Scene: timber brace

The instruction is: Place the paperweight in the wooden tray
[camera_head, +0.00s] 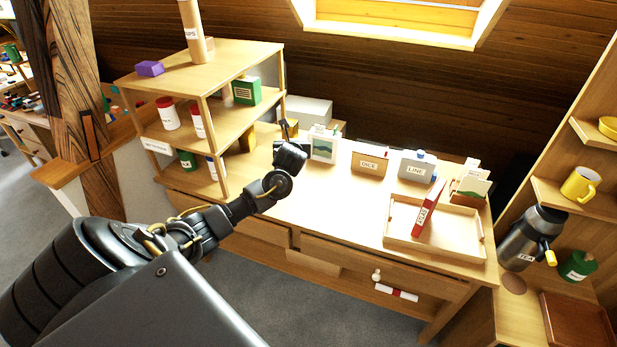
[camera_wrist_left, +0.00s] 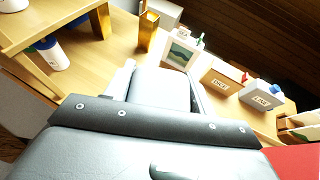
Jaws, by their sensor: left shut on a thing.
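The wooden tray (camera_head: 400,243) lies on the right part of the desk, with a red book marked ATLAS (camera_head: 428,208) leaning upright in it. My left gripper (camera_head: 289,156) is above the desk's left part, beside the shelf unit and well left of the tray. My right gripper is out of view.
A brass holder (camera_wrist_left: 147,31), a framed picture (camera_head: 324,146), a DICE box (camera_head: 369,162) and a LINE box (camera_head: 416,168) stand along the desk's back. A shelf unit (camera_head: 215,68) stands at left. The desk's middle is clear. A flask (camera_head: 528,238) stands right of the desk.

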